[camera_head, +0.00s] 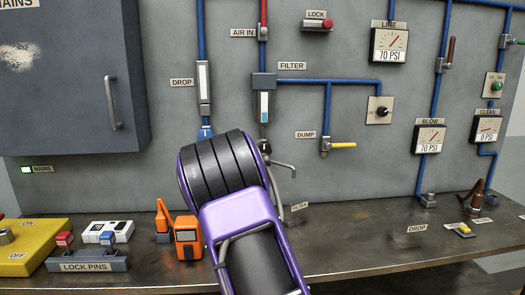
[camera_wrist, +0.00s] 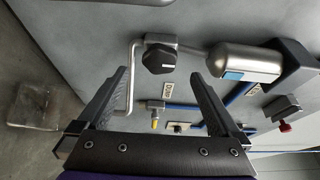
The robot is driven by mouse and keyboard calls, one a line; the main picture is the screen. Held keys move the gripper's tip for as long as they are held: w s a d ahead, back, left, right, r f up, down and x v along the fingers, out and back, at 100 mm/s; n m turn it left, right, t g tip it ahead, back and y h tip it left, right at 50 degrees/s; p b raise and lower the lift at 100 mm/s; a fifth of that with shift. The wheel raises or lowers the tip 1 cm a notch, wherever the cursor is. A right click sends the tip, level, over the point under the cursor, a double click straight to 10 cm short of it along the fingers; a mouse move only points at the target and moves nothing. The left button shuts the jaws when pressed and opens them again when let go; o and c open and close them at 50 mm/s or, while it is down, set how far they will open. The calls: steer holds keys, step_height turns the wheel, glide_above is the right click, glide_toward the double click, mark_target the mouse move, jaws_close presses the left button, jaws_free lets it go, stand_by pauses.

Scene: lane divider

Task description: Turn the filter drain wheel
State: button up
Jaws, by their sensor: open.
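The filter (camera_head: 264,100) hangs on the wall panel below the red-topped air pipe, with a FILTER label (camera_head: 291,66) at its right. In the wrist view its metal bowl (camera_wrist: 245,62) lies at the upper right. A black faceted wheel (camera_wrist: 158,59) sits on a fitting at the end of the bowl, with a bent drain pipe (camera_wrist: 132,75) beside it. My gripper (camera_wrist: 161,74) is open and empty. Its fingertips flank the wheel in the picture, and I cannot tell the remaining distance.
The yellow-handled dump valve (camera_head: 340,145) is right of the filter. The drop unit (camera_head: 204,85) is left. Orange devices (camera_head: 188,238) and a lock-pin rack (camera_head: 88,263) stand on the bench (camera_head: 350,256). A grey cabinet (camera_head: 75,80) juts out at left.

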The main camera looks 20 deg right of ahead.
mark_target(263, 151)
steer(key=shift+p+x, duration=0.4)
steer(key=shift+x, duration=2.75)
steer(key=c, duration=1.3)
steer(key=shift+c, duration=0.2)
